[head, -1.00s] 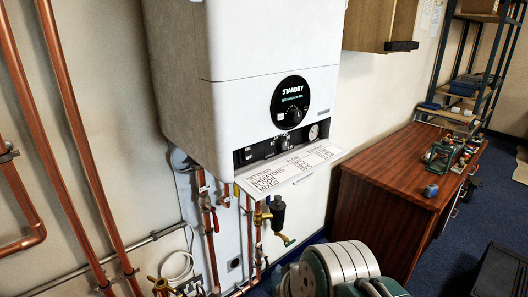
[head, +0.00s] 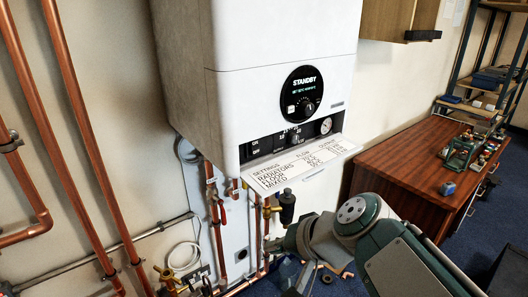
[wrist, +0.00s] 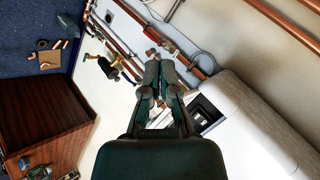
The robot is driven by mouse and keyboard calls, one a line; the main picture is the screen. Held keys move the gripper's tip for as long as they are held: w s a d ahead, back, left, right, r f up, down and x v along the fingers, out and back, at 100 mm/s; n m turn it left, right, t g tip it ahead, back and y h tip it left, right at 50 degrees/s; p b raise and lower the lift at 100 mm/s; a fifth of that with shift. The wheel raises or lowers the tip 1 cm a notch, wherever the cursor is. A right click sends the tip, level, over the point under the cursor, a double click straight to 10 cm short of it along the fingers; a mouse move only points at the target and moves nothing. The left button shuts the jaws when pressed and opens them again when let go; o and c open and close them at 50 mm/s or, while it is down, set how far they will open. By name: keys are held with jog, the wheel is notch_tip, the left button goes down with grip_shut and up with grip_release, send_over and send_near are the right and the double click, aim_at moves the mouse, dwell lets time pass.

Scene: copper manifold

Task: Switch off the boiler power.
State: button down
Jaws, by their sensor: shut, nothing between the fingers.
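The white boiler (head: 275,98) hangs on the wall in the head view. Its round dark dial (head: 302,93) reads STANDBY. Below, a dark control strip (head: 267,146) has small markings at its left, a knob and a gauge; I cannot tell the power switch's state. In the wrist view the boiler (wrist: 262,118) lies at the right, with a dark panel section (wrist: 207,108) beside my fingers. My gripper (wrist: 159,66) is shut and empty, apart from the panel in the picture. In the head view my arm reaches below and right of the boiler; the fingertips are not clear.
A white settings flap (head: 300,167) juts out under the strip. Copper pipes (head: 83,130) run down the wall at left, with valves and pipes (head: 222,220) under the boiler. A wooden cabinet (head: 415,170) stands at right. Blue floor is open between.

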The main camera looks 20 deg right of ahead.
aim_at(258, 152)
jog(key=w+d+r+m+t, duration=0.7)
jog(key=w+d+r+m, duration=0.1)
jog(key=w+r, duration=0.1)
jog(key=shift+w+d+y, duration=0.25)
jog(key=shift+y, duration=0.05)
jog(key=x, duration=1.4)
jog(key=shift+w, duration=0.1)
jog(key=shift+w+a, duration=0.1)
jog(key=shift+w, duration=0.05)
jog(key=shift+f, duration=0.1)
